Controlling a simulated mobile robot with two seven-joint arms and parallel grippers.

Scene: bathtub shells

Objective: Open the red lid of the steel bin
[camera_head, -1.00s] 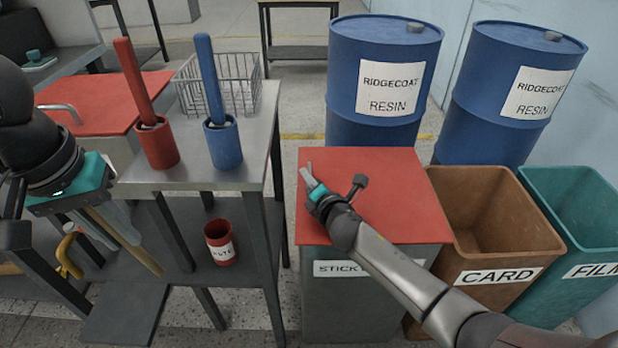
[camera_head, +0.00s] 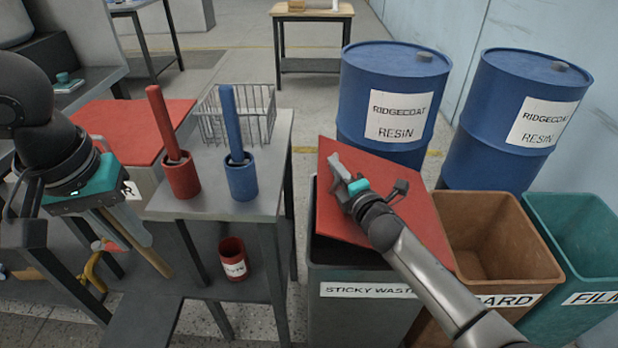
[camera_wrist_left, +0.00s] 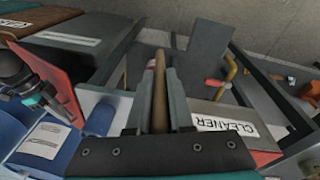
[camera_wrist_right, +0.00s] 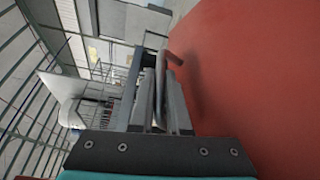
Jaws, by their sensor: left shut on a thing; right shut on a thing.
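The steel bin (camera_head: 365,315), labelled STICKY WASTE, stands right of centre. Its red lid (camera_head: 415,215) is raised and tilted, with a dark gap below its near-left edge. My right gripper (camera_head: 337,165) is at the lid's upper left. In the right wrist view it is shut on the lid's grey bar handle (camera_wrist_right: 160,80), beside the red lid face (camera_wrist_right: 235,65). My left gripper (camera_head: 135,222) is shut on a wooden handle (camera_wrist_left: 159,95) at the left, away from the bin. The lid also shows in the left wrist view (camera_wrist_left: 50,75); what the wooden handle belongs to is unclear.
Blue resin drums (camera_head: 392,95) stand behind the bin. A brown CARD bin (camera_head: 485,235) and teal FILM bin (camera_head: 575,235) are on its right. A steel table (camera_head: 215,203) on the left holds red and blue cups with rods and a wire basket (camera_head: 240,120).

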